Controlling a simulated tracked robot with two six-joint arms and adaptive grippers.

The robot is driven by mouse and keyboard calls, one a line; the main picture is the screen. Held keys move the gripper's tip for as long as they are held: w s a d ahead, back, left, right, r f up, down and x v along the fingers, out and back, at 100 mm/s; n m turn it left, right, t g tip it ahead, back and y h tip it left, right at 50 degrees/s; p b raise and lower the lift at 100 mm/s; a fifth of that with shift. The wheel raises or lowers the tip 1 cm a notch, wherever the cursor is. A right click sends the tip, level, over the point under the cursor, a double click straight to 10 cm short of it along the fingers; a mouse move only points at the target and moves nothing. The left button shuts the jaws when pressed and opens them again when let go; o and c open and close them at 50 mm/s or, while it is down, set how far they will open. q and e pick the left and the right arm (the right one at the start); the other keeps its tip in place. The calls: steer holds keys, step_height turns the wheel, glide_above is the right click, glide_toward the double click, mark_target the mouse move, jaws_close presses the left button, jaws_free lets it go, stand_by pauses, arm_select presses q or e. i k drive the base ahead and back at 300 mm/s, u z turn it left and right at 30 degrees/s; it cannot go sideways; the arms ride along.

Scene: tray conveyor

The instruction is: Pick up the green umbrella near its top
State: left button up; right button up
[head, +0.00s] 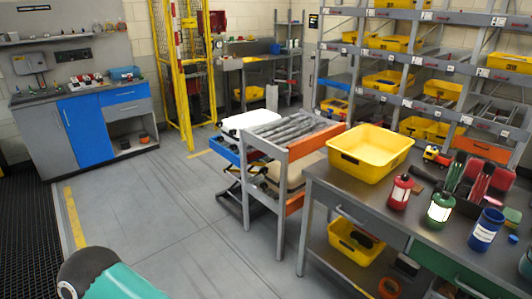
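I cannot make out a green umbrella for certain. A narrow dark green item (455,174) stands in a cluster of red and dark long items at the right of the workbench; it is too small to tell what it is. A green lantern-like item (439,209) stands on the same bench, in front of that cluster. Neither of my grippers is in view. A teal and dark grey rounded part at the bottom left seems to be a link of my own arm.
The grey workbench (345,190) at right holds a yellow bin (370,152), a red lantern (400,192) and a blue can (485,231). A cart with grey bars (291,130) stands left of it. Shelves with yellow bins stand behind. The floor at centre left is clear.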

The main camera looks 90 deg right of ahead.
mark_target(454, 173)
steer(key=u, duration=0.6)
steer(key=i, duration=0.2)
steer(key=z, duration=2.75)
steer(key=i, duration=0.15)
steer(key=z, duration=1.3)
steer(key=k, duration=0.4)
steer(key=z, duration=0.35)
steer(key=i, duration=1.6)
steer(key=u, duration=0.4)
